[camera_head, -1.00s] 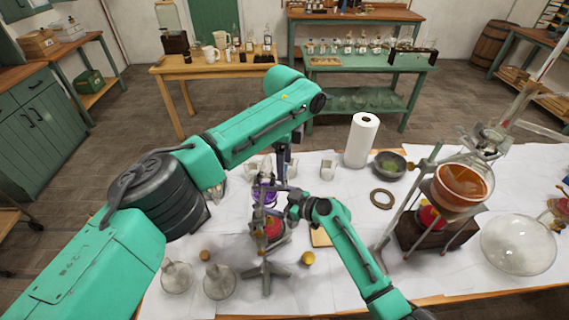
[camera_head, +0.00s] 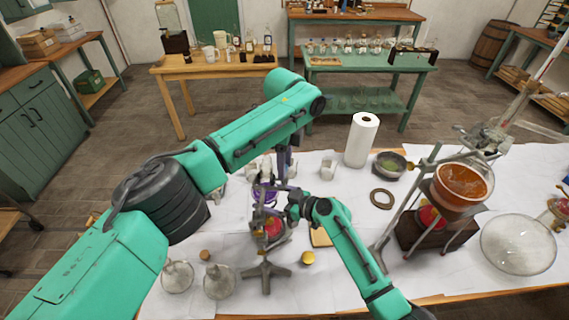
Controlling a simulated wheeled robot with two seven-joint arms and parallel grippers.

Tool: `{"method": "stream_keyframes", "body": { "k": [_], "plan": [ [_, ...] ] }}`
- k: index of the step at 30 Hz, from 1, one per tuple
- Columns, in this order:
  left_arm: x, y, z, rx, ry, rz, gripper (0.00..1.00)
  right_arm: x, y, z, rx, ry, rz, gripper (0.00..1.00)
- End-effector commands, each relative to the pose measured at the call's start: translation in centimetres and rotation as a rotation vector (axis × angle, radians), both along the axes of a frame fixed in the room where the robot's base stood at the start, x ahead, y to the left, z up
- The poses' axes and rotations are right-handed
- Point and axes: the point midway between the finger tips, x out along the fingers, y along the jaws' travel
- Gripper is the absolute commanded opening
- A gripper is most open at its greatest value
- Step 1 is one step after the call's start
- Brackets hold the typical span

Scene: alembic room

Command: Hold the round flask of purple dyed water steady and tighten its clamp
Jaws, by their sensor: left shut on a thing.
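The round flask of purple dyed water (camera_head: 263,194) shows as a small patch of purple near the middle of the white-covered table, held at a metal stand (camera_head: 266,272). My left arm reaches over from the left, and its gripper (camera_head: 281,178) points down at the flask's neck, shut on the flask; the fingertips are largely hidden. My right gripper (camera_head: 284,203) is at the clamp (camera_head: 268,211) on the stand, just below and right of the flask. Its fingers are too small and overlapped to tell open from shut. A red object (camera_head: 273,228) sits below the flask.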

Motion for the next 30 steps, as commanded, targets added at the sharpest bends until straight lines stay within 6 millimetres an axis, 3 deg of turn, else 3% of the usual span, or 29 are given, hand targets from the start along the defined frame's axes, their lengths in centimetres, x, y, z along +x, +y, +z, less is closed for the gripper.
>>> {"method": "stream_keyframes", "body": {
  "k": [18,30],
  "plan": [
    [0.08,-0.06,0.22,-0.003,-0.005,-0.432,0.0,0.06,0.02,0.18,0.002,-0.002,-0.001,1.0],
    [0.08,-0.06,0.25,-0.002,-0.005,-0.541,0.0,0.07,0.05,0.24,0.003,-0.003,-0.001,1.0]
  ]
}}
